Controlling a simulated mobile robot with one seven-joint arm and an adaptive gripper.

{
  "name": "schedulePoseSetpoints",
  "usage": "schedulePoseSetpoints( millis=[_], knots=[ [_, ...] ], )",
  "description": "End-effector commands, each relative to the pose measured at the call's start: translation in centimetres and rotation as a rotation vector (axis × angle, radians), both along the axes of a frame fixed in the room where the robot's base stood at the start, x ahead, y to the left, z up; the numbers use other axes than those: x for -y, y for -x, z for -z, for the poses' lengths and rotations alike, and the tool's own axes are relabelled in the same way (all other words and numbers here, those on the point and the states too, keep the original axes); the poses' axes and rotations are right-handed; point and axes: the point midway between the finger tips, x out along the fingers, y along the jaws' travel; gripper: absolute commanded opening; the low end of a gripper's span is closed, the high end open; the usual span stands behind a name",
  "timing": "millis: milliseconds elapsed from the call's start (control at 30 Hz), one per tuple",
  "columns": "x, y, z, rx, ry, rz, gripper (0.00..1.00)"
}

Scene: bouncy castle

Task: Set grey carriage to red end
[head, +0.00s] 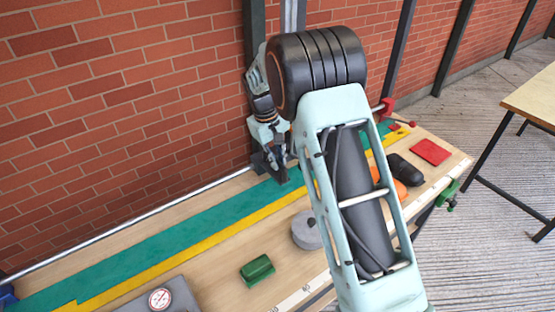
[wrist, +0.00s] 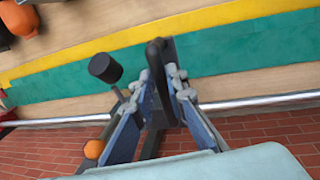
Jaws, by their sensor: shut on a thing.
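My gripper (head: 282,172) is at the silver rail (head: 130,224) along the back edge of the bench. In the wrist view its blue-padded fingers (wrist: 166,95) are shut on an upright dark grey piece (wrist: 157,65), which appears to be the grey carriage's handle. In the head view a dark part of the carriage (head: 260,164) shows at the rail beside the fingers; the arm and gripper hide much of it. The red end fitting (head: 388,108) is at the rail's far right, beyond my arm. A blue fitting (head: 7,296) is at the near left end.
The bench carries a green strip (head: 120,256) and a yellow strip (head: 180,256). A green block (head: 257,270), grey round piece (head: 306,231), grey case (head: 175,299), black item (head: 404,170) and red pad (head: 430,151) lie in front. A brick wall (head: 120,100) stands behind the rail.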

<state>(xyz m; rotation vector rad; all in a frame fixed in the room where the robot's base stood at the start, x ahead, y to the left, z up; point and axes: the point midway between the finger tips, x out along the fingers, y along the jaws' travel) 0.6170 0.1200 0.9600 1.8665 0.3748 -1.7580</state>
Motion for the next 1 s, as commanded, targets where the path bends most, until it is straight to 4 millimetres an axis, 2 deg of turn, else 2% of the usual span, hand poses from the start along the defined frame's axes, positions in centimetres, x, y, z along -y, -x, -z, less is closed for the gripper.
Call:
schedulePoseSetpoints(
  millis=[267,533,800,833,1000],
  knots=[
    [0.6,-0.4,-0.1,0.001,0.001,0.003,0.00],
    [4.2,-2.9,-0.2,0.004,0.002,0.003,0.00],
    [4.2,-2.9,-0.1,0.003,0.000,0.001,0.00],
    [4.2,-2.9,-0.1,0.003,0.000,0.001,0.15],
    [4.1,-2.8,-0.1,0.002,0.000,0.000,0.30]
  ],
)
